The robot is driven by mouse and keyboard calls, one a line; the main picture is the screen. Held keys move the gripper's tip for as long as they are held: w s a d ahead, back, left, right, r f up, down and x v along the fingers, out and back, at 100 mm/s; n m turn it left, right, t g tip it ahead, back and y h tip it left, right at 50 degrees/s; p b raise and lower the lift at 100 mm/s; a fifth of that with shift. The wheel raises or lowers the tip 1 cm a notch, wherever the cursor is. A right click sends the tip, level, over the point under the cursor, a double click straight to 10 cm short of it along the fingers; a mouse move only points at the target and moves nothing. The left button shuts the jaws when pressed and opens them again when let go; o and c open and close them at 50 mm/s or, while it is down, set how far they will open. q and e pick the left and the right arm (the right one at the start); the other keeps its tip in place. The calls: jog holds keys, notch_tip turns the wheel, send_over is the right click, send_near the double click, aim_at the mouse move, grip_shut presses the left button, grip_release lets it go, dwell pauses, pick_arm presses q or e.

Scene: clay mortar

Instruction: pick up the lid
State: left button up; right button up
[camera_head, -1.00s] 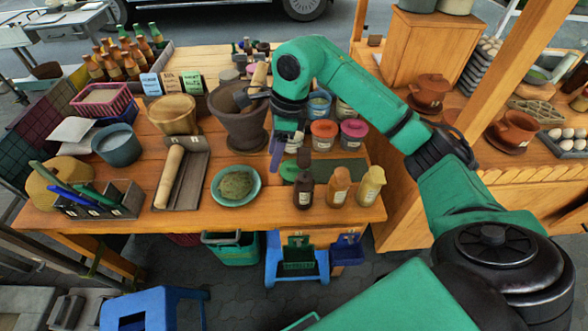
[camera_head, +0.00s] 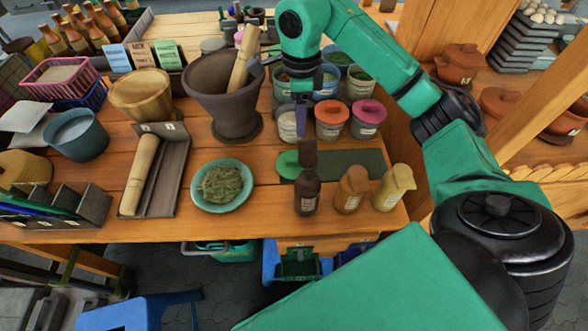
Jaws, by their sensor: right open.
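A flat green lid (camera_head: 288,164) lies on the wooden table, at the left end of a dark green mat. A dark brown bottle (camera_head: 307,193) stands just in front of it and hides part of its right side. My right gripper (camera_head: 302,130) points down, open and empty, above and slightly behind the lid in the picture. It appears apart from the lid, but the exact height gap is hard to tell. My left gripper is not in view.
A mortar (camera_head: 228,98) with a pestle stands left. An orange bottle (camera_head: 351,189) and a yellow bottle (camera_head: 393,187) line the front edge. A green plate (camera_head: 226,203) holds herbs.

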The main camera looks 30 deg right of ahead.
aim_at(294, 163)
jog(key=f+p, duration=0.2)
jog(key=f, duration=0.5)
jog(key=f+p, duration=0.2)
jog(key=f, duration=0.6)
jog(key=shift+w+a+f, duration=0.1)
jog(key=shift+w, duration=0.1)
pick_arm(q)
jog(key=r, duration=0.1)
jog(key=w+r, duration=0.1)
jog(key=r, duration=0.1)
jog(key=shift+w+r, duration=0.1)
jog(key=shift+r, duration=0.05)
pick_arm(e)
grip_shut()
